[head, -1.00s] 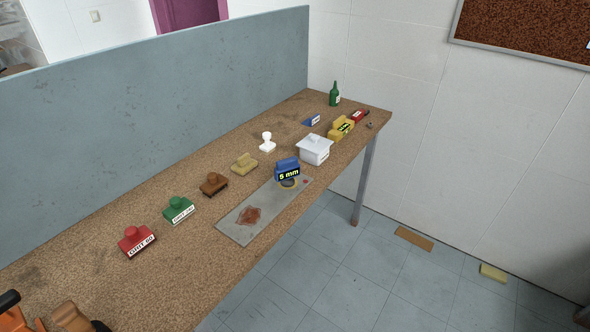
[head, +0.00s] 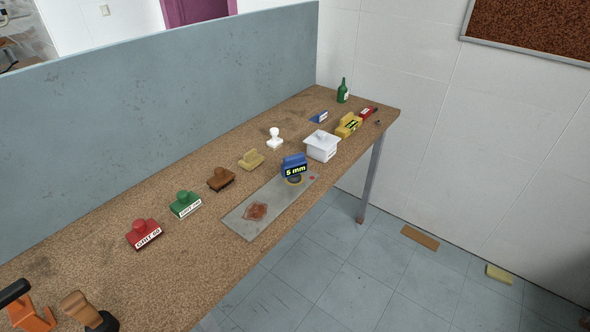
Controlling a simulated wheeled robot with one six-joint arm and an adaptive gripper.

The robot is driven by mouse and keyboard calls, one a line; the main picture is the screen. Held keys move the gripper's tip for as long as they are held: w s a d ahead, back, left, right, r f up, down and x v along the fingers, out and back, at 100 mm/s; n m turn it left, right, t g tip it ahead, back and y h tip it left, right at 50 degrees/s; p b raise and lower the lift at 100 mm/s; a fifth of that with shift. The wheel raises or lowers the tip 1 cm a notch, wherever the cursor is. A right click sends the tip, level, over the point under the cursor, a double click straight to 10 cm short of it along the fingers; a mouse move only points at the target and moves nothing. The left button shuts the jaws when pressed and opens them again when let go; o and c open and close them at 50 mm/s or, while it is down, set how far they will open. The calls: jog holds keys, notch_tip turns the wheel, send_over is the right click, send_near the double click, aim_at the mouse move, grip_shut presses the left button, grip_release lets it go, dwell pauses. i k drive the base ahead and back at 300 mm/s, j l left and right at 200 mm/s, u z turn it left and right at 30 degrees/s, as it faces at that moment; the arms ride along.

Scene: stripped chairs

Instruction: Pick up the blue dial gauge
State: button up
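A blue block-shaped gauge (head: 294,163) with a "5 mm" label on its front stands at the far end of a grey metal plate (head: 240,225) on the long bench. A dark round disc with a yellowish rim (head: 294,180) shows just below it, and I cannot tell whether it is part of the gauge. A smaller blue piece with a white label (head: 319,117) lies farther back. My gripper is not in view.
Behind the gauge stand a lidded white box (head: 321,148), a yellow block (head: 348,126) and a green bottle (head: 342,92). Several stamp-like blocks, such as the red one (head: 143,234), line the bench (head: 150,285). A grey-blue partition (head: 150,130) closes the far side.

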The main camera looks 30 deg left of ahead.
aim_at(293, 165)
jog(key=l+u, duration=0.1)
jog(key=u, duration=0.55)
jog(key=k+l+u, duration=0.1)
jog(key=u, duration=0.25)
